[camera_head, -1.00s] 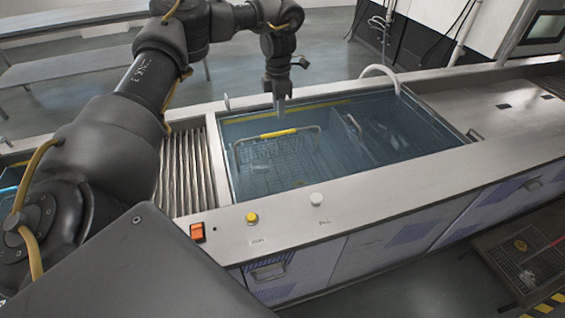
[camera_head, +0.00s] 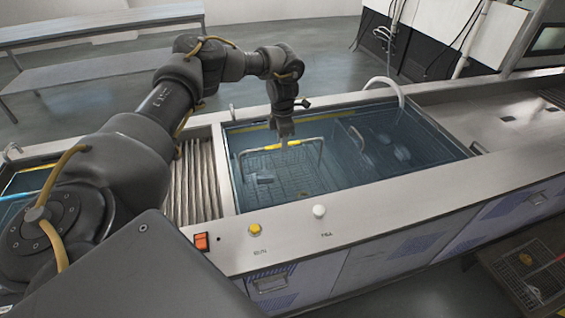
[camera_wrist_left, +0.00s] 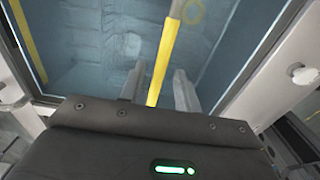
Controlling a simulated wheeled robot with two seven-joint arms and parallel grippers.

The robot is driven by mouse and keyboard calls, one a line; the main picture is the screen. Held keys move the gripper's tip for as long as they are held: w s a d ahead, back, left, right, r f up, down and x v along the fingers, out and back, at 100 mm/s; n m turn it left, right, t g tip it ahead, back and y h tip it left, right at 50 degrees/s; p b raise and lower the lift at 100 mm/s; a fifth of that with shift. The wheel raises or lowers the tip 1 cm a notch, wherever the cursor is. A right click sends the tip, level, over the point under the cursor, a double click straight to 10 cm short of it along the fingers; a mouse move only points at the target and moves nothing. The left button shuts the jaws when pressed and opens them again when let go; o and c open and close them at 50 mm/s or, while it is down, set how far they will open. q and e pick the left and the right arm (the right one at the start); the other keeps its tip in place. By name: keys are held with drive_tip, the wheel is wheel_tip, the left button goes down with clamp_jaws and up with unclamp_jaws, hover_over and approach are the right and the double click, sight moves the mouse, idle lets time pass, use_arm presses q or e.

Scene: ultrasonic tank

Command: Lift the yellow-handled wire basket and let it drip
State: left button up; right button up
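The wire basket (camera_head: 297,183) sits in the liquid of the tank (camera_head: 235,207), left of its middle. Its yellow handle (camera_head: 268,147) stands above the basket on a wire frame. My left gripper (camera_head: 284,147) points down at the handle, its fingertips level with it. In the left wrist view the handle (camera_wrist_left: 165,55) runs between the two fingers (camera_wrist_left: 158,88), with a visible gap on each side, so the gripper looks open around it. Small dark contents in the basket are blurred by the liquid. My right gripper is not in view.
A second wire frame (camera_head: 357,135) and dim objects lie right of the basket in the tank. A white hose (camera_head: 385,82) curves over the back rim. A ribbed drain area (camera_head: 195,180) is at the left; a bare steel counter (camera_head: 490,125) is at the right.

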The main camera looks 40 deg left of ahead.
use_arm(q)
wheel_tip(320, 180, down, 2)
drive_tip(key=shift+f, duration=0.15)
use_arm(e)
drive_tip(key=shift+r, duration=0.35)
use_arm(q)
clamp_jaws()
drive_tip(key=shift+w, duration=0.1)
